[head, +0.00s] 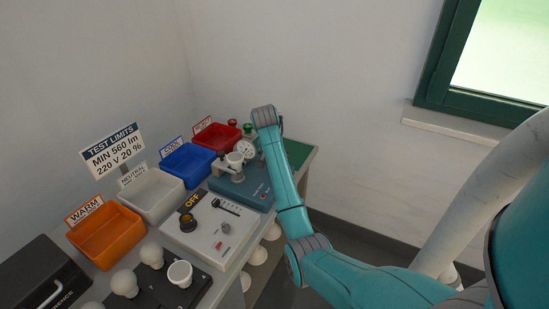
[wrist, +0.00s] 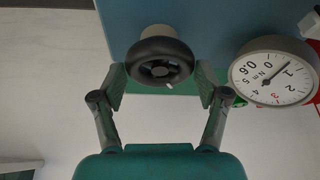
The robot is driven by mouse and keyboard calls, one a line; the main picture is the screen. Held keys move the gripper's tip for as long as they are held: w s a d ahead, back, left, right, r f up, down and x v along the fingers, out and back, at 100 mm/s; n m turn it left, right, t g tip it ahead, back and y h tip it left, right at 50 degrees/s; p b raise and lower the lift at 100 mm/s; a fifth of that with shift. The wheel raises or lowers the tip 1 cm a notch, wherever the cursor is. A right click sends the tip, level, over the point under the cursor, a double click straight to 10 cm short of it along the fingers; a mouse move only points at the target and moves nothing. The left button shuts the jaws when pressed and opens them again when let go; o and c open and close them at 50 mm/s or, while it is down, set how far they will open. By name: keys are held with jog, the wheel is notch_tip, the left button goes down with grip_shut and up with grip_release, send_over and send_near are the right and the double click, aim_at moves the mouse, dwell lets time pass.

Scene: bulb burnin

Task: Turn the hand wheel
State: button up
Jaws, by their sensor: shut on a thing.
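The hand wheel (wrist: 160,61) is a dark round wheel with spokes and a small pale peg, on a light hub against the blue test unit (wrist: 215,22). In the wrist view, the fingers of my gripper (wrist: 161,80) stand on either side of the wheel and are shut on its rim. A round white dial gauge (wrist: 273,78) marked Nm is to the right of the wheel, its needle pointing up and right near the 1. In the head view, the blue test unit (head: 232,187) stands beside my arm; the hand wheel and my fingertips are hidden there.
A grey control panel (head: 205,242) marked OFF is in front of the unit. Orange (head: 107,242), white (head: 150,210), blue (head: 187,180) and red (head: 216,147) trays line the wall. Bulbs (head: 124,283) stand at the near end. A window sill (head: 470,128) is at right.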

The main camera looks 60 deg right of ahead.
jog(key=m+g, duration=0.1)
jog(key=m, duration=0.2)
jog(key=m+g, duration=0.1)
jog(key=m, duration=0.2)
jog(key=shift+w+g, duration=0.15)
jog(key=shift+g, duration=0.15)
jog(key=m+g, duration=0.1)
jog(key=m, duration=0.2)
jog(key=m+y, duration=0.1)
jog(key=m, duration=0.1)
jog(key=shift+w+f+m+g, duration=0.1)
jog(key=shift+m+g, duration=0.3)
jog(key=o, duration=1.2)
jog(key=shift+c, duration=0.2)
